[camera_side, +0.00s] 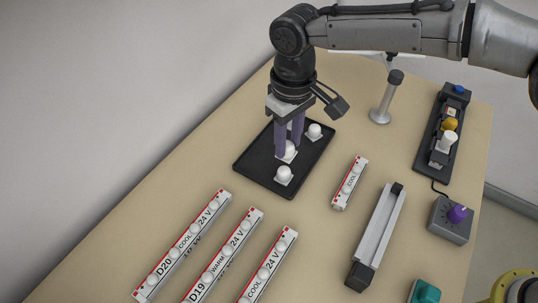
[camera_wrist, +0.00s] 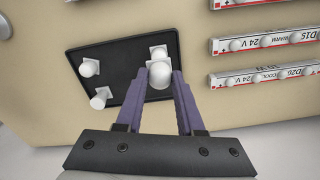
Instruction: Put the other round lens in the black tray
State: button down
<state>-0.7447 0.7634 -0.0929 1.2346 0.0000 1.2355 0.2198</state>
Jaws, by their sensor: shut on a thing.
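The black tray (camera_side: 256,160) lies on the table below my gripper (camera_side: 289,148) and also shows in the wrist view (camera_wrist: 122,62). My gripper is shut on a white round lens (camera_wrist: 159,77), held between the purple fingertips over the tray. A pale square plate (camera_wrist: 158,52) shows just behind the held lens. I cannot tell whether the lens touches the tray. Two other white pieces with square plates are in the tray: a round-topped one (camera_wrist: 89,67) and a narrower one (camera_wrist: 101,99). In the side view, one piece (camera_side: 314,130) is behind the gripper and one (camera_side: 284,174) in front.
Several long white light bars lie at the front left, such as the D20 bar (camera_side: 180,246). A short bar (camera_side: 350,183) and a grey channel (camera_side: 378,235) lie right of the tray. A metal post (camera_side: 382,103) stands behind. A box with a purple knob (camera_side: 452,218) sits at right.

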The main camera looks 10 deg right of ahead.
jog(key=w+a+f, duration=0.1)
jog(key=f, duration=0.1)
jog(key=w+a+f, duration=0.1)
jog(key=f, duration=0.1)
jog(key=w+a+f, duration=0.1)
jog(key=f, duration=0.1)
jog(key=shift+w+a, duration=0.1)
jog(key=shift+w, duration=0.1)
jog(key=shift+f, duration=1.4)
jog(key=shift+f, duration=0.15)
jog(key=c, duration=0.5)
grip_release()
notch_tip(320, 180, up, 12)
jog(key=shift+r, duration=0.2)
